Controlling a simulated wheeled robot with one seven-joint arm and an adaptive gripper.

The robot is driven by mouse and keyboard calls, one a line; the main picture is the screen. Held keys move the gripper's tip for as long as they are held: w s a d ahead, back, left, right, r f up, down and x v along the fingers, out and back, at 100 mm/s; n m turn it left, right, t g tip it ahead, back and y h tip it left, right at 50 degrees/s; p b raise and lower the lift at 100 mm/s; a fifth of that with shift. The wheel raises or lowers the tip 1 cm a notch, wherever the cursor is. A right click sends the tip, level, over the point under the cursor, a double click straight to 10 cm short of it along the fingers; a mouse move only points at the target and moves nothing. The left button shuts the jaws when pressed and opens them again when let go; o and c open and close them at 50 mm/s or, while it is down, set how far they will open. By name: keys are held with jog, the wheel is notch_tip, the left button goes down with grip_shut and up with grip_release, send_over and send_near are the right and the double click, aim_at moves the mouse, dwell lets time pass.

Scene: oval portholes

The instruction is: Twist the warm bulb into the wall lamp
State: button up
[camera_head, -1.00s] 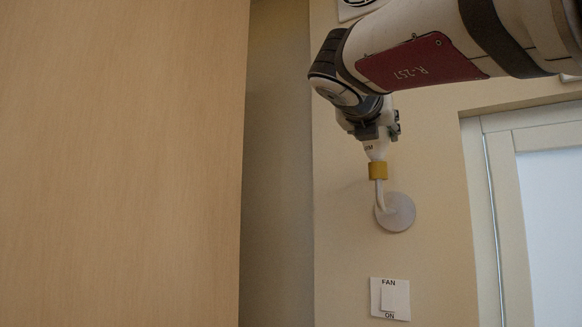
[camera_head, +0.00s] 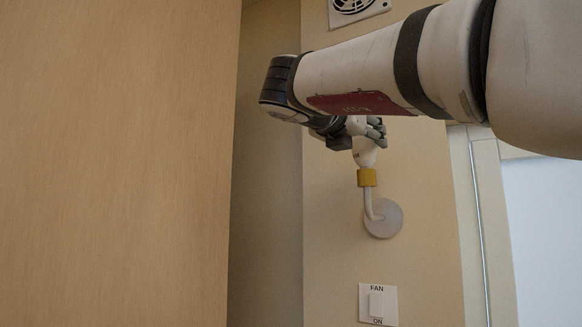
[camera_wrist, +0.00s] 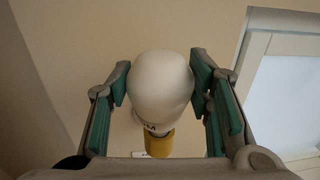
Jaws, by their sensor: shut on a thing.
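The white bulb (camera_head: 366,154) stands upright at the yellow socket (camera_head: 367,178) of the wall lamp, base down. Whether its thread is fully in cannot be told. The lamp's white bent stem runs down to a round wall plate (camera_head: 386,219). My gripper (camera_head: 362,140) is shut on the bulb from above and behind. In the wrist view the bulb (camera_wrist: 160,88) sits between the two green-padded fingers, with dark lettering near its neck. The yellow socket (camera_wrist: 159,145) shows just below it. My arm hides part of the gripper in the head view.
A white fan switch (camera_head: 377,303) marked FAN and ON is on the wall below the lamp. A vent (camera_head: 352,8) is above. A large wooden panel (camera_head: 115,160) fills the left. A pale door frame (camera_head: 485,220) stands at the right.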

dwell(0.3)
jog(key=o, duration=1.2)
jog(key=shift+o, duration=0.2)
